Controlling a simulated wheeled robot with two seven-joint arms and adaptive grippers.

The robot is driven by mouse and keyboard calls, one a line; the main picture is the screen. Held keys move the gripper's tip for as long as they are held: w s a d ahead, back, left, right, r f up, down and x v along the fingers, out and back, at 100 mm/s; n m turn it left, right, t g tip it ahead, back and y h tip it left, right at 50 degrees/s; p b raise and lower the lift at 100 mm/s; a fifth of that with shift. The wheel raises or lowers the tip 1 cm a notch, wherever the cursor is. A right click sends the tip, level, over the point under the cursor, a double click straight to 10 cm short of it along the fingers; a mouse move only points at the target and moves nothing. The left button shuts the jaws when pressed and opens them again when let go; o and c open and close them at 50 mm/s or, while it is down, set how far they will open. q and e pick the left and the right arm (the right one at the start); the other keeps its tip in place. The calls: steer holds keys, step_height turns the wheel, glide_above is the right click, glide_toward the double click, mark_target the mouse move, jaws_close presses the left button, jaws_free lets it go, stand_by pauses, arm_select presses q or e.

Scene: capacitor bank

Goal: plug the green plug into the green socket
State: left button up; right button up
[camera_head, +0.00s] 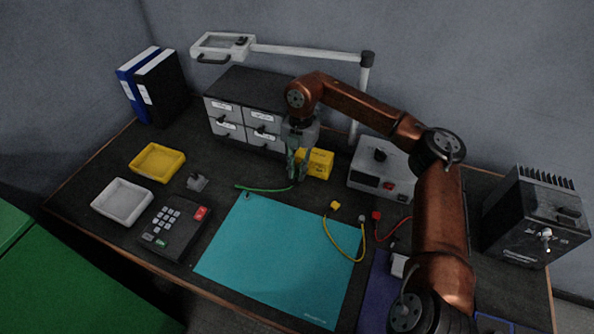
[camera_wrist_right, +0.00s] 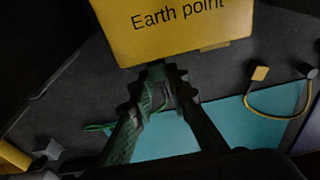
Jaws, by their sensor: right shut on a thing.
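My right gripper (camera_head: 297,174) points down at the back of the desk, right in front of the yellow box (camera_head: 317,163). In the right wrist view the box (camera_wrist_right: 185,25) reads "Earth point" and fills the top, just beyond the fingertips (camera_wrist_right: 160,78). The gripper is shut on what appears to be the green plug, mostly hidden between the fingers. A green cable (camera_head: 262,189) runs from the gripper leftward over the desk; a bit of it shows in the wrist view (camera_wrist_right: 95,127). I cannot make out the green socket, nor whether the plug touches the box. My left gripper is out of view.
A teal mat (camera_head: 275,260) covers the middle front. A yellow plug (camera_head: 335,205) and a red plug (camera_head: 376,215) lie with their cables to the right. Drawers (camera_head: 228,122) stand behind left, a power supply (camera_head: 375,180) on the right. A lamp arm (camera_head: 300,51) hangs above.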

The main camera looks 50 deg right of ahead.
steer(key=shift+p, duration=0.3)
steer(key=shift+r+p, duration=0.1)
steer(key=shift+p, duration=0.45)
stand_by(1.5)
steer(key=shift+w+d, duration=0.2)
steer(key=shift+d, duration=0.4)
stand_by(0.4)
steer(key=o, duration=0.9)
steer(key=shift+c, duration=0.2)
step_height(320, 180, up, 12)
steer(key=d, duration=0.1)
steer(key=shift+w+d, duration=0.2)
steer(key=shift+d, duration=0.15)
steer(key=shift+f, duration=0.2)
